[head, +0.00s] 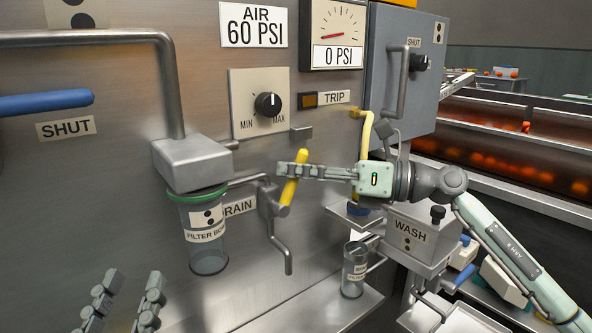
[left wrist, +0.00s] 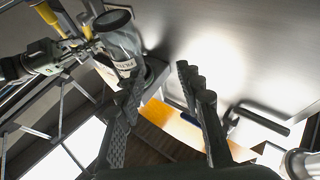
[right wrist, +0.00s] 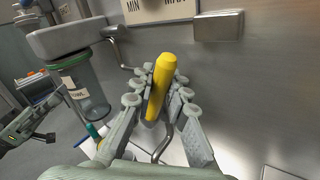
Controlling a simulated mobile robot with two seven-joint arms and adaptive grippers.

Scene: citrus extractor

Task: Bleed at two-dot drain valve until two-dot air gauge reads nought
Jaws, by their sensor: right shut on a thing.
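A yellow valve handle (head: 290,182) tilts up from the grey drain valve (head: 270,203), by a label partly hidden that reads "RAIN". My right gripper (head: 292,171) is shut on this handle, which shows between the fingers in the right wrist view (right wrist: 160,85). The clear filter bowl (head: 207,250), with two dots on its label, hangs left of the valve. The air gauge (head: 335,25) at the top has a red needle at the low end and a plate reading "0 PSI". No dots show on it. My left gripper (head: 125,305) is open and empty, low at the left.
A plate (head: 252,26) reads "AIR 60 PSI". A MIN–MAX knob (head: 267,104) and a TRIP label (head: 336,97) are above the valve. A blue handle (head: 45,102) sits by a SHUT label at the left. A WASH box (head: 412,235) stands right, below my right arm.

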